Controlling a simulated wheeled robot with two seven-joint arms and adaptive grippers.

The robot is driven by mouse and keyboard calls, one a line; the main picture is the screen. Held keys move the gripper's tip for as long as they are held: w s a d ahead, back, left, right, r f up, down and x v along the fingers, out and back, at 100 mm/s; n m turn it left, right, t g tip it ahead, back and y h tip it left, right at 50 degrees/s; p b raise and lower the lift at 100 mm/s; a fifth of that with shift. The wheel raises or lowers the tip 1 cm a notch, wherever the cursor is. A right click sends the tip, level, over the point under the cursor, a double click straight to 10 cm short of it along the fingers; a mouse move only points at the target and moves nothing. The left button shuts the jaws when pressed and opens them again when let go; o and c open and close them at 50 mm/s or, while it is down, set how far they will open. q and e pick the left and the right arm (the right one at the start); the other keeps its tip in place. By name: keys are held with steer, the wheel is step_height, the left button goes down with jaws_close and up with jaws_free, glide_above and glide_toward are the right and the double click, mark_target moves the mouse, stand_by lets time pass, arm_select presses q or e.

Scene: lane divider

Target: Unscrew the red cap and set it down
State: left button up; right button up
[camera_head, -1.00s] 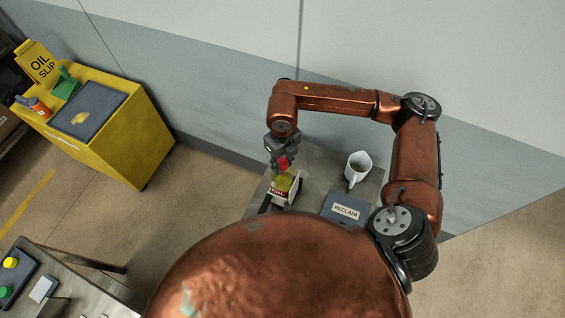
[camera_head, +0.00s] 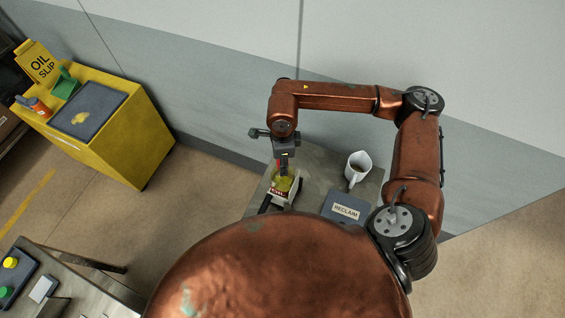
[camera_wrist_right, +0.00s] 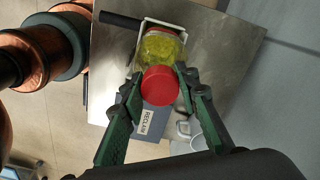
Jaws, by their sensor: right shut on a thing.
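The red cap (camera_wrist_right: 160,84) is between the green fingers of my right gripper (camera_wrist_right: 159,83), which is shut on it. It lines up with the mouth end of a clear jar (camera_wrist_right: 160,47) with yellow-green contents; whether it still touches the jar is hidden. In the head view the jar (camera_head: 284,184) stands upright in a white holder with a red label on the small metal table, and my right gripper (camera_head: 284,163) points down over it. The cap is mostly hidden there. My left gripper is not in view.
A yellow cabinet (camera_head: 130,140) stands far left. Another table (camera_head: 85,295) with yellow and green round items is at lower left.

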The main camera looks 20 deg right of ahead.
steer(key=o, duration=0.7)
steer(key=m, duration=1.2)
